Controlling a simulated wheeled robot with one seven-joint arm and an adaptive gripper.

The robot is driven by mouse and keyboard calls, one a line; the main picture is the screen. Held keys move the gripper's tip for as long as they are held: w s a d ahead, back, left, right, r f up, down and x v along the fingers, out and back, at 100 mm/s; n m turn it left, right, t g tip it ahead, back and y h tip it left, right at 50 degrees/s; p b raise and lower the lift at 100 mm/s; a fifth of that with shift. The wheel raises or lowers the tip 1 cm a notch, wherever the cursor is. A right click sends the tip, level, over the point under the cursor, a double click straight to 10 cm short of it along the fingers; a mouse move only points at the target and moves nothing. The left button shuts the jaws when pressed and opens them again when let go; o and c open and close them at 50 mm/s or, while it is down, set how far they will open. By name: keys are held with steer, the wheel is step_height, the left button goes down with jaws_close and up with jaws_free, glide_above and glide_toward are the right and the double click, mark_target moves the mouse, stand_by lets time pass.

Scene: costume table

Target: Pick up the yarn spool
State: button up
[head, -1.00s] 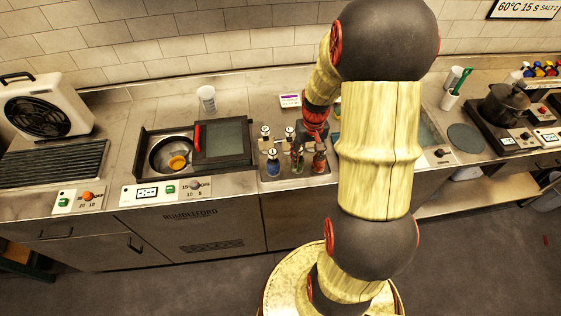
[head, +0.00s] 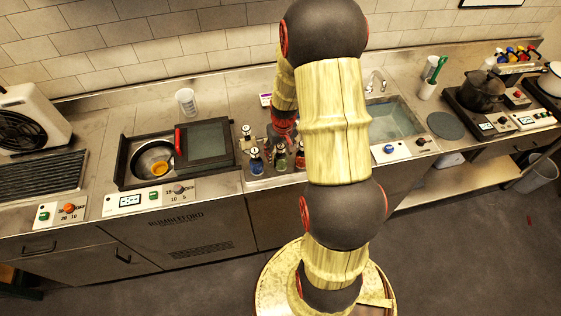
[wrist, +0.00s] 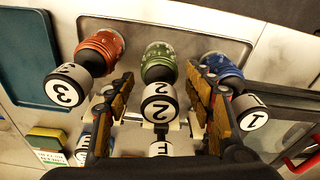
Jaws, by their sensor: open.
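I cannot make out a clear yarn spool. A small yellow-orange thing (head: 159,167) lies in the round basin at the left in the head view; I cannot tell what it is. My gripper (wrist: 160,88) is open in the wrist view. Its fingers stand on either side of the green bottle (wrist: 158,62) with a white cap marked 2. I cannot tell if they touch it. In the head view my arm hides most of the gripper.
The orange bottle marked 3 (wrist: 100,48) and blue bottle marked 1 (wrist: 222,70) flank the fingers closely. A yellow sponge (wrist: 48,138) lies lower left. A white cup (head: 186,101) stands behind the basin unit (head: 128,178). A sink (head: 394,120) and a pot (head: 480,92) are to the right.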

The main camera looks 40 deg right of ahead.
steer(key=shift+f, duration=0.55)
steer(key=shift+c, duration=0.4)
jaws_close()
steer(key=shift+r, duration=0.1)
